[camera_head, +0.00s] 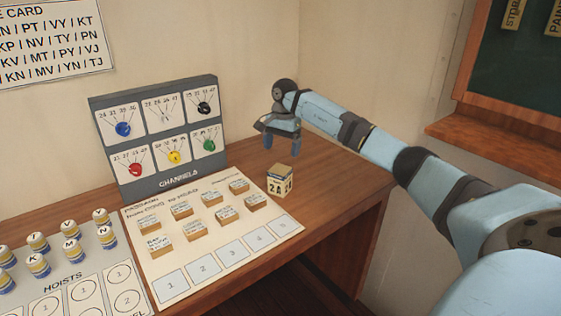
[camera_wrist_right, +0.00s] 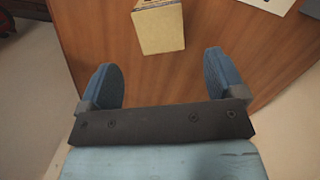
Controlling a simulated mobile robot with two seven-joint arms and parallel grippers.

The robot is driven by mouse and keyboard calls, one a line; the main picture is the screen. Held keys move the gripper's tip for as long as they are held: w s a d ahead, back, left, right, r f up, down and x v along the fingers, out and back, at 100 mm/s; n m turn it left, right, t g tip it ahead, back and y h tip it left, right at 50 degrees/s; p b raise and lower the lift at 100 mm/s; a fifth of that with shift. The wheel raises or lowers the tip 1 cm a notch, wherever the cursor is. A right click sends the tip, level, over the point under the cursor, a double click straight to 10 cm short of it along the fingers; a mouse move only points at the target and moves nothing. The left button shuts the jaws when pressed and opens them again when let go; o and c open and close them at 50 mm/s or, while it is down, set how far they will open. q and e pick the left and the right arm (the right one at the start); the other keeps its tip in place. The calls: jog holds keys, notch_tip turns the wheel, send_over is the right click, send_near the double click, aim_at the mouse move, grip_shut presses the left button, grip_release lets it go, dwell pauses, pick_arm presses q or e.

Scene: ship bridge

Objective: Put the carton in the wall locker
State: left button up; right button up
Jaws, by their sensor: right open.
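The carton (camera_head: 280,181) is a small tan box with a dark band reading "2A", standing upright on the wooden desk near its right side. In the right wrist view the carton (camera_wrist_right: 159,28) shows just beyond my fingertips, at the top of the picture. My right gripper (camera_head: 283,143) is above the desk, behind the carton in the head view, with its fingers pointing down. In the wrist view its two blue fingers (camera_wrist_right: 165,70) are spread apart with nothing between them. My left gripper is not in view. I see no wall locker for certain.
A grey channels panel (camera_head: 160,180) with coloured knobs stands at the back of the desk. A white board (camera_head: 190,215) with several small blocks lies beside the carton. A hoists board (camera_head: 75,270) with several pegs is at left. A wooden ledge (camera_head: 500,127) is at right.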

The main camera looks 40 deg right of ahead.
aim_at(280, 169)
jog(key=shift+o, duration=0.4)
jog(key=shift+r, duration=0.5)
jog(key=shift+a+r+h, duration=0.15)
jog(key=shift+r+h, duration=0.15)
jog(key=shift+r, duration=0.05)
jog(key=a+t+h+p, duration=0.2)
jog(key=a+h, duration=0.3)
jog(key=x, duration=0.5)
jog(key=s+x, duration=0.1)
jog(key=x, duration=0.1)
jog(key=shift+d+f, duration=0.2)
jog(key=shift+d, duration=0.3)
jog(key=x, duration=0.5)
jog(key=shift+s+a+f, duration=0.1)
jog(key=shift+s+f, duration=0.15)
jog(key=shift+s, duration=0.05)
jog(key=shift+r, duration=0.1)
jog(key=c, duration=1.3)
jog(key=shift+r, duration=0.1)
